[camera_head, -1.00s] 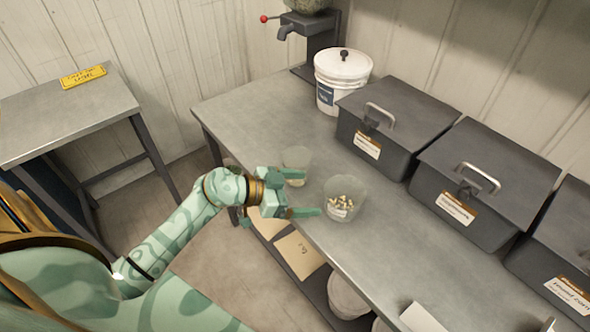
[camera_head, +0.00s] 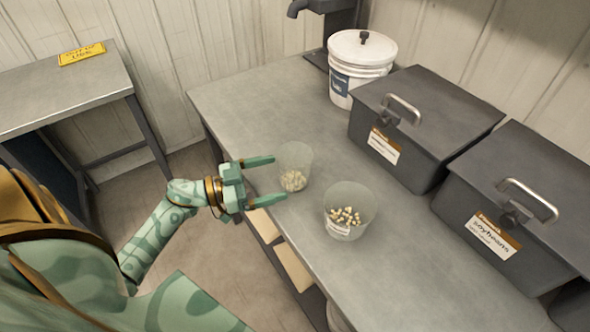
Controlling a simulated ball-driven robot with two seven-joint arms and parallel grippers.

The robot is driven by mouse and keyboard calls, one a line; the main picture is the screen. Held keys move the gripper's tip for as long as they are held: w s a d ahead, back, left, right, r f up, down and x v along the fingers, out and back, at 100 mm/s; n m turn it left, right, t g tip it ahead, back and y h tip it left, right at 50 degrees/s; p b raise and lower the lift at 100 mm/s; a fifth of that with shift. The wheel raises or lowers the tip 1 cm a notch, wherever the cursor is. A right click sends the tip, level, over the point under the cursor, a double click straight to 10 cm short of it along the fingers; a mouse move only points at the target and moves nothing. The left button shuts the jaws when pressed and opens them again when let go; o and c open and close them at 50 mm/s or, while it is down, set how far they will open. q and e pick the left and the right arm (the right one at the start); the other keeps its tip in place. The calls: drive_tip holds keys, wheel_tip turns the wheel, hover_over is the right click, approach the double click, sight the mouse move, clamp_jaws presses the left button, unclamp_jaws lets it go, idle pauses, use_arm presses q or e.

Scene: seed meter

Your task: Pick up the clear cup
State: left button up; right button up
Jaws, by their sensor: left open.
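Two clear cups stand upright on the grey metal table. The smaller clear cup (camera_head: 294,166) is nearer the back and holds pale seeds at its bottom. The larger clear cup (camera_head: 349,211) stands to its right and front, with pale seeds and a white label. My left gripper (camera_head: 274,183) comes in from the left at the table's edge. It is open and empty, its two fingers pointing right toward the smaller cup. The fingertips are close to that cup's left side; I cannot tell whether they touch it. My right gripper is not in view.
The table (camera_head: 235,105) is clear behind the cups. A white lidded bucket (camera_head: 359,65) and dark bins with handles (camera_head: 424,125) line the wall. A side table (camera_head: 60,95) with a yellow sign (camera_head: 82,54) stands at left.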

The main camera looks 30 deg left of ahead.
sight(294, 170)
use_arm(q)
drive_tip(key=b+x, duration=0.1)
drive_tip(key=x, duration=0.5)
drive_tip(key=shift+w+r, duration=0.15)
drive_tip(key=shift+w, duration=0.1)
drive_tip(key=shift+a, duration=0.1)
drive_tip(key=shift+c, duration=0.3)
drive_tip(key=c, duration=1)
